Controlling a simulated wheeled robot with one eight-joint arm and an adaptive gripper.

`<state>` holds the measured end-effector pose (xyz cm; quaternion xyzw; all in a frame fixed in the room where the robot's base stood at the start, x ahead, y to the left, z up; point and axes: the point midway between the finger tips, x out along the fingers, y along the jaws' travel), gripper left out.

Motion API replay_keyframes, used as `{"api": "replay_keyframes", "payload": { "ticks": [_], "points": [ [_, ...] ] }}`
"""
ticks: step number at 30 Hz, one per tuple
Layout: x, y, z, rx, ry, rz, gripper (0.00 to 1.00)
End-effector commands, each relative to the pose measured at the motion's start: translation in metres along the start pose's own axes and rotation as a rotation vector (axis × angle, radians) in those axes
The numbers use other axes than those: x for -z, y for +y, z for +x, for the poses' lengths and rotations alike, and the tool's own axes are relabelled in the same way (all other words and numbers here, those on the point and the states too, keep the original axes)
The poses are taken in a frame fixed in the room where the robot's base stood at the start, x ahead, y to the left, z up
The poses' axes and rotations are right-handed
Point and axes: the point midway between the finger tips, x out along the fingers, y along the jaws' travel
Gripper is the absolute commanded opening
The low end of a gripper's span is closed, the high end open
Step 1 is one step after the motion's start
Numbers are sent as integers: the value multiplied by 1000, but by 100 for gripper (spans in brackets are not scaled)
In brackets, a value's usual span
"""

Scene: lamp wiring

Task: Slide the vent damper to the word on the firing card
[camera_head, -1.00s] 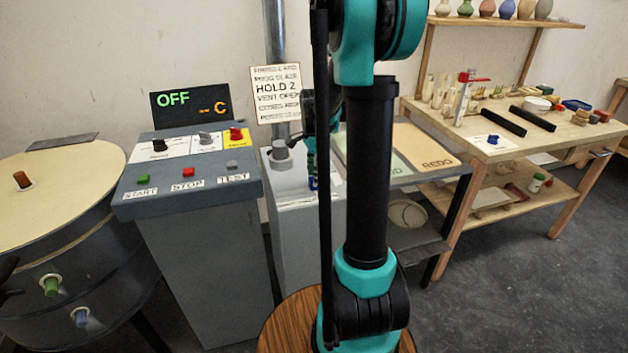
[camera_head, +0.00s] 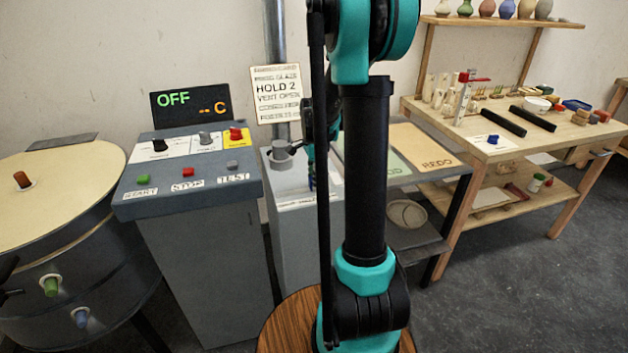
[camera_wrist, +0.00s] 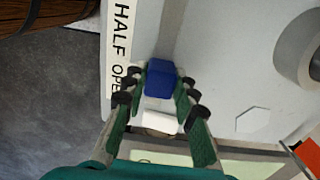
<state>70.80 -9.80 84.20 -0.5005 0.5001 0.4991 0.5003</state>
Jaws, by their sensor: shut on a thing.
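The vent damper's blue knob (camera_wrist: 159,78) stands on a pale grey top in the wrist view. My gripper (camera_wrist: 158,92) has its fingers on both sides of the knob and is shut on it. A white strip (camera_wrist: 118,50) left of the knob reads HALF and OPE, the rest hidden; the knob is beside the OPE letters. In the head view the firing card (camera_head: 277,94) shows HOLD 2 and VENT OPEN. There the vent box (camera_head: 293,225) and the blue knob (camera_head: 311,183) are partly hidden by my arm.
A grey control console (camera_head: 187,170) with buttons and an OFF display (camera_head: 190,105) is left of the vent box. A pipe (camera_head: 277,40) rises behind it. A shelf with GOOD-like and REDO mats (camera_head: 425,145) is on the right. A round kiln (camera_head: 60,180) stands far left.

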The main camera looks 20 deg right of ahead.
Motion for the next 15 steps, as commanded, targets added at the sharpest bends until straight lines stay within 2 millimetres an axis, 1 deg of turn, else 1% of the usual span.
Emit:
{"api": "replay_keyframes", "payload": {
  "ticks": [8,11,15],
  "points": [
    [2,0,0,0,0,1,0],
    [12,0,0,-1,0,3,0],
    [33,0,0,-1,-1,4,0]
  ]
}}
